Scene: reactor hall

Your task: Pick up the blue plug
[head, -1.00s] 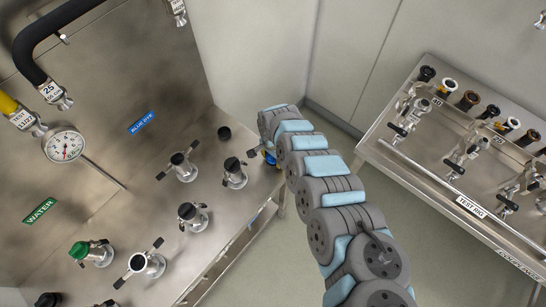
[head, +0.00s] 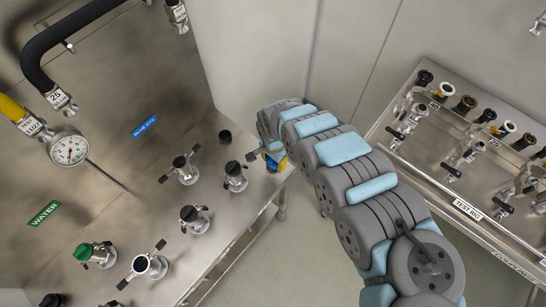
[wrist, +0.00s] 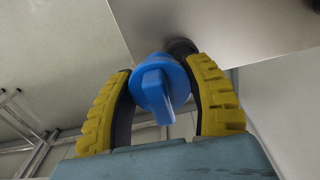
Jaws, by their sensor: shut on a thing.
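The blue plug (wrist: 162,86), a round blue cap with a raised grip bar, sits between the two yellow ribbed fingers of my gripper (wrist: 163,95) in the wrist view. The fingers are shut on it from both sides. In the head view my gripper (head: 272,160) is at the right edge of the steel bench, to the right of the nearest valve, mostly hidden by my arm.
The steel bench (head: 225,215) carries several valves with black handles, one with a green cap (head: 82,251). A black round fitting (head: 225,136) stands near its back edge. A pressure gauge (head: 70,150) is at left. A test rig (head: 465,175) stands at right, with open floor between.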

